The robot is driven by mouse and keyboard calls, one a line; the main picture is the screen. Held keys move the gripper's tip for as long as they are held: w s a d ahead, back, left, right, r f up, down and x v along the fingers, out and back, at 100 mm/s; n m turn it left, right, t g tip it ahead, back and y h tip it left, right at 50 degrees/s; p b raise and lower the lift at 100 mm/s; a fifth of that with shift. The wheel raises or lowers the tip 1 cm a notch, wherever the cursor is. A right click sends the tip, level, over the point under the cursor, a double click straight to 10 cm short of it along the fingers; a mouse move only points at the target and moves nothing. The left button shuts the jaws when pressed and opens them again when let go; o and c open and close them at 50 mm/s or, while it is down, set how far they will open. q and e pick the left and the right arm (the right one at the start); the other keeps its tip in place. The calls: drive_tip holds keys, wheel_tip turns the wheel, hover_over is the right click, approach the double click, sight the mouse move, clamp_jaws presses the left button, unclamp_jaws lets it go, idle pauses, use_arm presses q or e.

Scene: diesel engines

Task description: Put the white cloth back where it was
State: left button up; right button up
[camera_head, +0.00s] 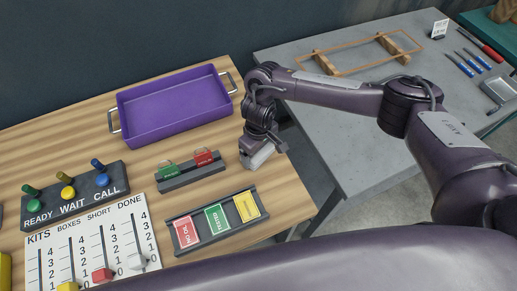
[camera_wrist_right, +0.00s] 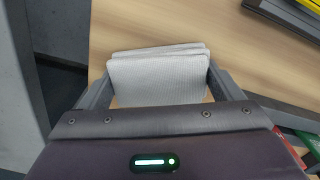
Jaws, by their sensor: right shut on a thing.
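My right gripper (camera_head: 266,150) is at the right edge of the wooden table, with its fingers pointing down. It is shut on the white cloth (camera_head: 259,156), a folded pad that shows between the fingers. In the right wrist view the cloth (camera_wrist_right: 158,75) fills the space between the two fingers (camera_wrist_right: 158,88), with the wood grain of the table behind it. I cannot tell whether the cloth touches the table. My left gripper is not in view.
A purple tray (camera_head: 124,116) stands at the back. A rack with red and green padlocks (camera_head: 190,170), a tag holder (camera_head: 172,226), a button panel (camera_head: 84,205) and a slider board (camera_head: 128,219) are nearby. A gap separates the grey table (camera_head: 340,140).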

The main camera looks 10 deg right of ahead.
drive_tip(key=shift+f, duration=0.15)
drive_tip(key=o, duration=0.7)
wheel_tip(320, 180, up, 12)
drive_tip(key=p, duration=0.1)
drive_tip(key=shift+r, duration=0.2)
drive_tip(key=shift+s+f, duration=0.1)
idle(0.3)
